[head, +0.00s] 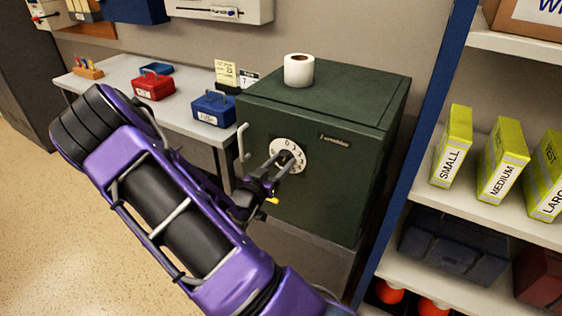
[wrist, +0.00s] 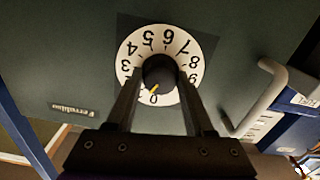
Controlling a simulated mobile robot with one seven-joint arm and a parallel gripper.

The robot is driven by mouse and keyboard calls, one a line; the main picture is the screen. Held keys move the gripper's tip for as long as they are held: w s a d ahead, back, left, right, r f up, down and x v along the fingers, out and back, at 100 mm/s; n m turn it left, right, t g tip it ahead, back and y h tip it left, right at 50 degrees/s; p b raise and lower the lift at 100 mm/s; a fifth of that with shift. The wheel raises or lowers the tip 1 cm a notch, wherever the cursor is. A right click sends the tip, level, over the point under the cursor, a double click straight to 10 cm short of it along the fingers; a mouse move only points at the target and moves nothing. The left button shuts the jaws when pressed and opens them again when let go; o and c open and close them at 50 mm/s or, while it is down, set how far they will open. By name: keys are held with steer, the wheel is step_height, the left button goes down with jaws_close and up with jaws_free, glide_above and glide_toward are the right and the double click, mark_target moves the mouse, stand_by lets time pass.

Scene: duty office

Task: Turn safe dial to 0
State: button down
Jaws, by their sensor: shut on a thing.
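The dark green safe (head: 330,205) stands right of centre in the head view; its door fills much of the wrist view (wrist: 85,60). Its round white dial (head: 300,158) has black numerals, upside down in the wrist view (wrist: 158,32). My gripper (head: 278,162) is shut on the dark dial knob (wrist: 160,70), one finger on each side. A yellow pointer mark (wrist: 154,88) on the knob points down and slightly left, close to the 0. My fingers hide some of the lower numerals.
A door handle (head: 243,142) sits left of the dial. A paper roll (head: 298,70) stands on the safe. A blue cash box (head: 213,109) and a red one (head: 153,86) are on the desk. A blue-edged shelf (head: 505,218) stands close on the right.

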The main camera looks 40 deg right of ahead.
steer(key=n+p, duration=0.1)
steer(key=n, duration=0.4)
steer(key=shift+n, duration=0.3)
stand_by(0.4)
steer(key=shift+c, duration=1.4)
jaws_free()
steer(key=v, duration=1.7)
steer(key=shift+a, duration=0.2)
steer(key=shift+s, duration=0.1)
